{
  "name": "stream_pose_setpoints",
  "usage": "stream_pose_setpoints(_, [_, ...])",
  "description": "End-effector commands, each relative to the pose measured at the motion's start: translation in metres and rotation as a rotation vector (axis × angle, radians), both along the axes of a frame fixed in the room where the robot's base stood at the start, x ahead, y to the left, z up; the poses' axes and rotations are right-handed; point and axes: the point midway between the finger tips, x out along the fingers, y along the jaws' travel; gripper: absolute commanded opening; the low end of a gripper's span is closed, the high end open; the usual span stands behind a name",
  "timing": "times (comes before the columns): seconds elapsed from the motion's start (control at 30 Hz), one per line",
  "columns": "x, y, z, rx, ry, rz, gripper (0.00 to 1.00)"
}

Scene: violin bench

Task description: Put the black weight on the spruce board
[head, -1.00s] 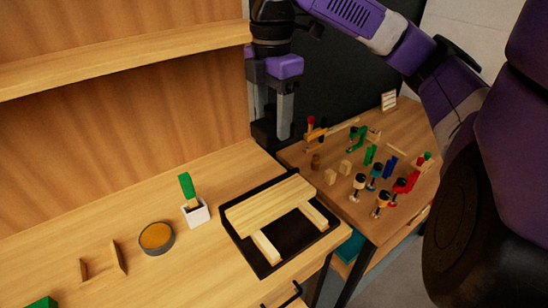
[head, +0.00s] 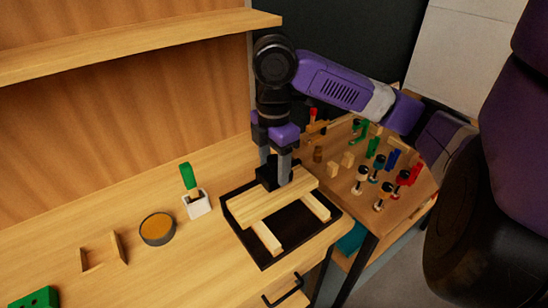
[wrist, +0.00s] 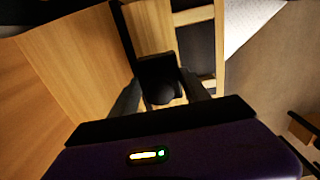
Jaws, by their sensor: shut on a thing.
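The black weight (head: 267,177) is between the fingers of my gripper (head: 275,172), which is shut on it. In the head view the weight is at the back part of the spruce board (head: 250,207), and its underside looks level with the board's top; I cannot tell whether it touches. The pale board lies across two wooden strips in a black tray (head: 282,257). In the wrist view the weight (wrist: 158,78) shows between the two dark fingers, with the board (wrist: 153,30) under and beyond it.
A white holder (head: 197,205) with a green-handled tool and a round tin (head: 157,229) stand left of the tray. A side table (head: 400,203) at the right holds several clamps and small parts. A shelf (head: 130,42) runs above the bench at the left.

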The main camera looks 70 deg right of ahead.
Motion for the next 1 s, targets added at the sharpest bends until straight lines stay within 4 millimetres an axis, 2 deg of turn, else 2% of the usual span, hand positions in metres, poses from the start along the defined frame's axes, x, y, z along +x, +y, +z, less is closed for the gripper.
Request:
stream_pose_setpoints(0.3, [0.0,0.0,-0.032,0.0,0.0,-0.001,0.0])
stream_pose_setpoints(0.73, [0.0,0.0,-0.038,-0.001,-0.002,0.0,0.0])
stream_pose_setpoints(0.77, [0.0,0.0,-0.039,-0.001,0.001,0.0,0.58])
stream_pose_setpoints(0.87, [0.0,0.0,-0.038,-0.001,0.001,0.0,0.76])
stream_pose_setpoints(1.0, [0.0,0.0,-0.038,-0.001,0.001,0.0,0.76])
